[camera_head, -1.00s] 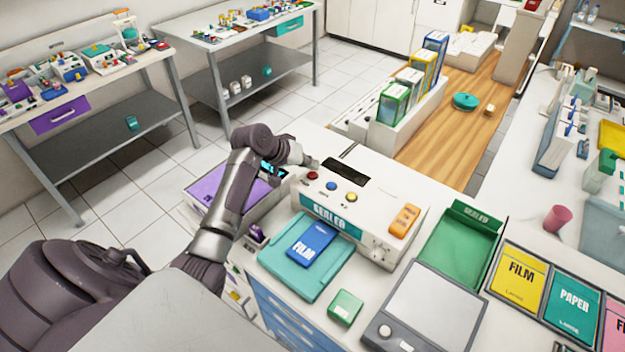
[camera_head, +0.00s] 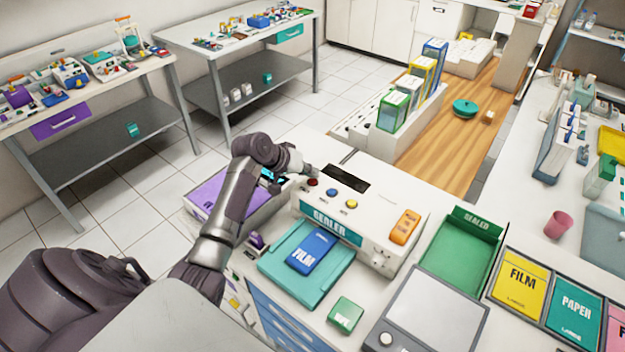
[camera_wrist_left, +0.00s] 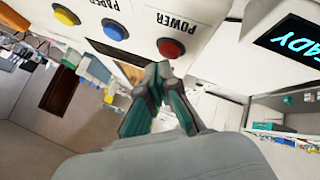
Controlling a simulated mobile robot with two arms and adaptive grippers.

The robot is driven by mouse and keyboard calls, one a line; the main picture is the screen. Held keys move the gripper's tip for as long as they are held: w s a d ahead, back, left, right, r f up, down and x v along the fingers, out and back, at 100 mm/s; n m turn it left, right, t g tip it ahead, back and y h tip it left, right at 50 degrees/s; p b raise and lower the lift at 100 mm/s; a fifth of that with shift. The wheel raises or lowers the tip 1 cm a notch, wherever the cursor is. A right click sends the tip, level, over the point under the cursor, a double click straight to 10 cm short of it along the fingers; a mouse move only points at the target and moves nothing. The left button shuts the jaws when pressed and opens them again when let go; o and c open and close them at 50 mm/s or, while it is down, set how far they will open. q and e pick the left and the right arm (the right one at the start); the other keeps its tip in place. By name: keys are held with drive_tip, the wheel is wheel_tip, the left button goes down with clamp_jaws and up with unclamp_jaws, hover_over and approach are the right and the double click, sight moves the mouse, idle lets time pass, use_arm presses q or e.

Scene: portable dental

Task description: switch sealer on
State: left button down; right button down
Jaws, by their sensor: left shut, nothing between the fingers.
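The sealer (camera_head: 375,225) is a white box with a teal label on the counter. On its top are a red button (camera_head: 313,182), a blue button (camera_head: 332,186) and a yellow button (camera_head: 351,204). In the left wrist view the red button (camera_wrist_left: 171,48) sits beside the word POWER. My left gripper (camera_head: 312,171) is shut and empty, with its tips at the red button. The wrist view shows the fingertips (camera_wrist_left: 163,70) just below the button; I cannot tell whether they touch it. My right gripper is not in view.
A purple-topped device (camera_head: 222,195) with a lit screen stands left of the sealer. A teal tray (camera_head: 275,262) with a blue FILM pack (camera_head: 313,250) lies in front. A green SEALED tray (camera_head: 455,262) and a scale (camera_head: 430,315) stand to the right.

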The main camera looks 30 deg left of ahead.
sight(310, 181)
use_arm(q)
drive_tip(key=shift+f, duration=0.1)
idle(0.4)
drive_tip(key=shift+f, duration=0.35)
idle(0.3)
drive_tip(key=shift+r+p, duration=0.45)
drive_tip(key=shift+p, duration=0.25)
wheel_tip(310, 181, up, 6)
drive_tip(key=p, duration=0.6)
